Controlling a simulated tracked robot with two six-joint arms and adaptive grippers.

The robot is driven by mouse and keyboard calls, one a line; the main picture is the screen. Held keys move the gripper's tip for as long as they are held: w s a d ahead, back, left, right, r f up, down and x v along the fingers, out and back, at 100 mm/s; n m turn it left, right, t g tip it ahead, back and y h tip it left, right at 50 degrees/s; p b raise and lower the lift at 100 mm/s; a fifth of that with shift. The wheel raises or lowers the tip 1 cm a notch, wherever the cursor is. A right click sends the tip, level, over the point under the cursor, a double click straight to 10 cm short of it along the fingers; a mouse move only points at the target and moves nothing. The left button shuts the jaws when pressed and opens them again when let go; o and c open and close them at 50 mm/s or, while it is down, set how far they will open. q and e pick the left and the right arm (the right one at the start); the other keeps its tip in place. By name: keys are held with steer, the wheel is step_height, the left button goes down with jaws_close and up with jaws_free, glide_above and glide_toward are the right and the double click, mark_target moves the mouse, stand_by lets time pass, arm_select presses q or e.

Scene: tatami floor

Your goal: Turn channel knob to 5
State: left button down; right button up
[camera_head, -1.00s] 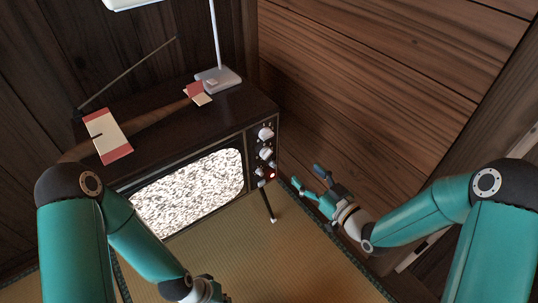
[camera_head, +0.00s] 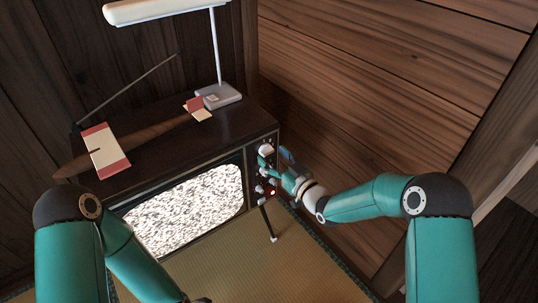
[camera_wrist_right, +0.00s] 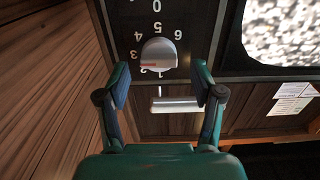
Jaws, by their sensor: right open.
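The old television (camera_head: 225,135) stands at the wall with a control panel on its right front. The channel knob (camera_head: 266,150) is the top pale knob there.
Lower knobs and a red light (camera_head: 272,192) sit under the channel knob. A wooden wall (camera_head: 390,90) stands close on the right.

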mark_target(267, 151)
steer(key=shift+x, duration=1.05)
